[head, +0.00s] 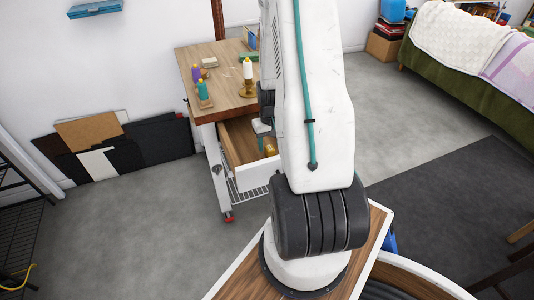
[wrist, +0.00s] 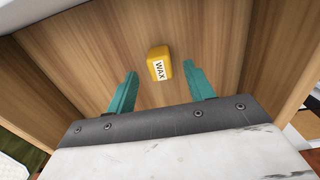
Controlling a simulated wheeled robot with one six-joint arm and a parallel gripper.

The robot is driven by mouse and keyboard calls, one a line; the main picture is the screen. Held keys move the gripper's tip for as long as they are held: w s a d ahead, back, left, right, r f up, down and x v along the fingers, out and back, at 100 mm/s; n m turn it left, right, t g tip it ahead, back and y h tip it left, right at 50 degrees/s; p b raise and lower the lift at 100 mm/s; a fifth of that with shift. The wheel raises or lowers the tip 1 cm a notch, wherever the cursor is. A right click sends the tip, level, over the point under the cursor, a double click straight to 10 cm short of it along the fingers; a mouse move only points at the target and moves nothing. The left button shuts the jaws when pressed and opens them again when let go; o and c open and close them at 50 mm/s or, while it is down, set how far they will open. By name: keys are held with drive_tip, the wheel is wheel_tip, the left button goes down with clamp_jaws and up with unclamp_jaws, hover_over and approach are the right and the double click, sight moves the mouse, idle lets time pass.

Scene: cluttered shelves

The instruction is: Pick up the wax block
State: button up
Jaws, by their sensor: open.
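The wax block (wrist: 160,63) is a small yellow block with a white label reading "WAX". It lies on the wooden bottom of an open drawer. In the wrist view it sits just beyond and between the two teal fingertips of my gripper (wrist: 160,82), apart from both. My gripper is open and empty. In the head view the wax block (head: 270,150) shows as a small yellow patch inside the drawer (head: 258,176), beside my arm. My arm hides much of the drawer and most of the gripper there.
The drawer belongs to a wooden-topped cart (head: 222,82) holding bottles, a candle (head: 247,70) in a brass holder and small blocks. Drawer walls (wrist: 247,50) rise on both sides of my gripper. Dark boards (head: 150,142) lean on the wall. Grey floor left of the cart is clear.

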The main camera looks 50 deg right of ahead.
sight(269, 147)
wheel_tip(269, 147, down, 3)
drive_tip(key=shift+a+f, duration=0.1)
drive_tip(key=c, duration=1.1)
wheel_tip(269, 147, up, 10)
drive_tip(key=shift+r, duration=0.1)
drive_tip(key=shift+o, duration=0.7)
